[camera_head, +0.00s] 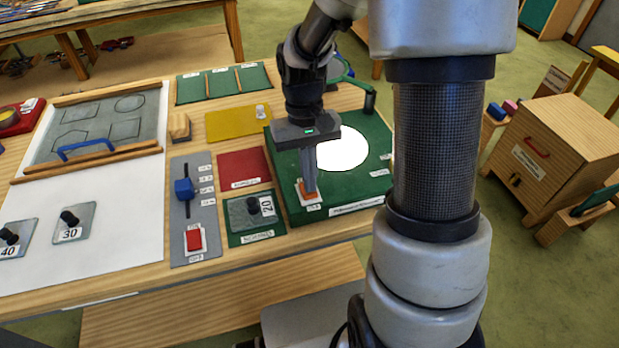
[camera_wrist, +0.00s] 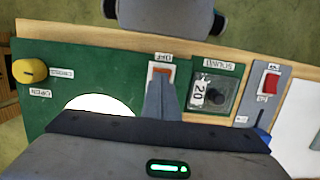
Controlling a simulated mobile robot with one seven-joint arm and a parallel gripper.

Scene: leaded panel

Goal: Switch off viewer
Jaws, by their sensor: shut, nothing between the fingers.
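The viewer is a green box (camera_head: 350,190) on the bench, with a round disc (camera_head: 343,150) glowing bright white. At its front left corner is a small orange rocker switch (camera_head: 301,188) on a white plate; it also shows in the wrist view (camera_wrist: 155,70), with an OFF label beside it. My gripper (camera_head: 309,188) points down with its fingers shut and empty. The fingertips are right at the switch, hiding part of it; I cannot tell whether they touch it. In the wrist view the fingers (camera_wrist: 160,88) overlap the switch's near side. A yellow knob (camera_wrist: 29,71) sits on the viewer.
A grey panel (camera_head: 181,250) with a red switch (camera_head: 194,240) and a blue slider (camera_head: 184,189) lies to the left. Between are a red mat (camera_head: 243,168) and a glass piece marked 20 (camera_head: 242,216) on a green mat. A yellow mat (camera_head: 230,124) lies behind.

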